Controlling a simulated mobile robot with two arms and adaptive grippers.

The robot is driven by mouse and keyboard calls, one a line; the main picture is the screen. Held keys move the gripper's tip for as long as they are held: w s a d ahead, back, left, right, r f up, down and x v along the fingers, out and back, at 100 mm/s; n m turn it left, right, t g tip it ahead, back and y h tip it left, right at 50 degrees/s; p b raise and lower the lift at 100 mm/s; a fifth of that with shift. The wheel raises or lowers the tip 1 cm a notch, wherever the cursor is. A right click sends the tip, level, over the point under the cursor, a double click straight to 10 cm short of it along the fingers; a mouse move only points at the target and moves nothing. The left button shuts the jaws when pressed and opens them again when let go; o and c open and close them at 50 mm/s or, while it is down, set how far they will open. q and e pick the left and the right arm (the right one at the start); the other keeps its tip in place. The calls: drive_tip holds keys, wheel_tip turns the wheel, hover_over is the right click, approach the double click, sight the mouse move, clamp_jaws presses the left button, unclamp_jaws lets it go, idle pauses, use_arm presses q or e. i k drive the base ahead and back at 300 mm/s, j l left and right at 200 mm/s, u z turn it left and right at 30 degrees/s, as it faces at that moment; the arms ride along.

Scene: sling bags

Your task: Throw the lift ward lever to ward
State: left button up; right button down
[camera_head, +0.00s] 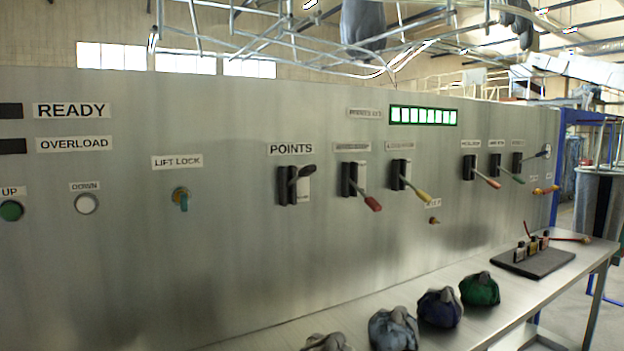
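A grey metal panel (230,240) carries a row of levers with small labels. None of the labels reads clearly as lift ward, so I cannot tell which lever it is. The POINTS lever (303,172) has a dark handle. To its right are a red-handled lever (372,203) and a yellow-handled lever (421,195), both angled down and outward. Neither of my grippers is in view.
A metal bench (400,345) runs below the panel, with several cloth bags (440,308) and a dark tray (520,264) with small bottles. A turquoise key switch (182,200) sits under LIFT LOCK. A lit green display (423,115) is above the levers.

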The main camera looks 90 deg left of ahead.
sight(307, 170)
drive_tip(key=u, duration=2.85)
